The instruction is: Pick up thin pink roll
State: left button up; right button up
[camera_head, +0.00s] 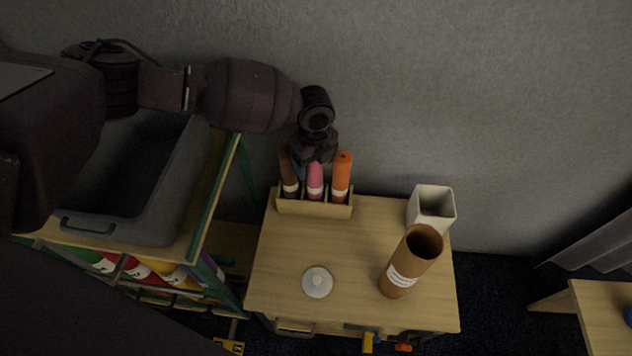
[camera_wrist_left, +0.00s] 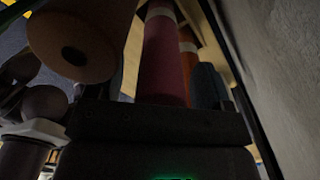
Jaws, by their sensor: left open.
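The thin pink roll (camera_head: 315,182) stands upright in the middle of a small wooden rack (camera_head: 314,208), with a white label band low on it. It shows in the left wrist view as a dark pink column (camera_wrist_left: 166,58) directly in front of my gripper's palm. My left gripper (camera_head: 314,154) is open at the top of the pink roll, and its arm hides part of the rack's back. I cannot tell whether the fingers touch the roll. My right gripper is not in view.
A brown roll (camera_head: 290,178) and an orange roll (camera_head: 341,178) stand close on either side. A wide brown tube (camera_head: 411,262), a white square container (camera_head: 432,207) and a white round lid (camera_head: 317,282) sit on the cabinet top (camera_head: 355,245). A grey bin (camera_head: 165,215) stands left; the wall is behind.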

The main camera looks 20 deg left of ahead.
pick_arm(q)
jog(key=shift+r, duration=0.2)
jog(key=shift+c, duration=0.5)
jog(key=c, duration=1.2)
